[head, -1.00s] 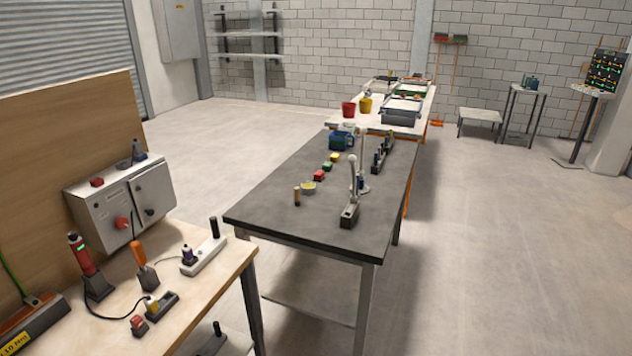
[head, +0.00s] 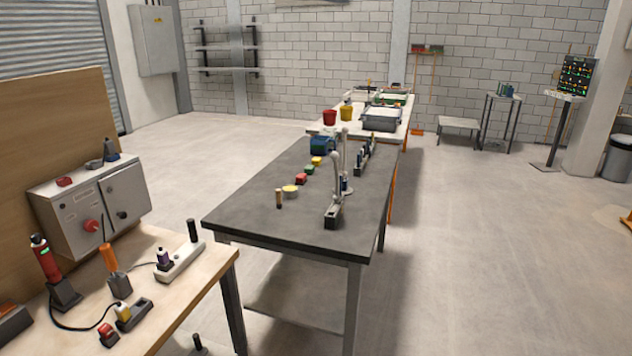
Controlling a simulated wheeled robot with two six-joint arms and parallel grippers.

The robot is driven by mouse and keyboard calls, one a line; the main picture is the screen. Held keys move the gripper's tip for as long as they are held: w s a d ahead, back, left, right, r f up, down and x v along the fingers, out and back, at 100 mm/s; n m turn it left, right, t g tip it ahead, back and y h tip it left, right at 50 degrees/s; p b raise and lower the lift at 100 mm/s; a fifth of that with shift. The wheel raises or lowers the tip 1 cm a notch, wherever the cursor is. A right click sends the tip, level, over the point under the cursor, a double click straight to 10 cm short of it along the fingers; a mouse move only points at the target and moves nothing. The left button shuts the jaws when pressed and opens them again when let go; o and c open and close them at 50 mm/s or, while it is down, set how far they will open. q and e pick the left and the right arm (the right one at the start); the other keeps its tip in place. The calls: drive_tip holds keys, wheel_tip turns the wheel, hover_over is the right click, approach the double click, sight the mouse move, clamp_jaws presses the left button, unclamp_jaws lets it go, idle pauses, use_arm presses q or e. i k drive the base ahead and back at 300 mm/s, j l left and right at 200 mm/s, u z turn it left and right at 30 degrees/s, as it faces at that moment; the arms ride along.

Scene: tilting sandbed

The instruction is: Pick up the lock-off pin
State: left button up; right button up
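I cannot tell for sure which small part is the lock-off pin. On the wooden bench at lower left lie a small red piece (head: 108,335) and a yellow-topped piece (head: 123,311) beside a dark holder (head: 136,315). A white bar (head: 180,260) there carries a black upright peg (head: 193,231) and a purple-and-white piece (head: 163,260). A grey control box (head: 90,207) with a red knob (head: 92,227) stands behind them. Neither of my grippers is in view.
A dark-topped table (head: 265,225) in the middle holds coloured blocks, a blue container (head: 322,145) and tall lever stands (head: 334,190). A red bucket (head: 330,117) stands on a white table (head: 400,130) behind. The floor (head: 490,240) at right is clear.

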sight(105, 330)
drive_tip(key=u, duration=1.4)
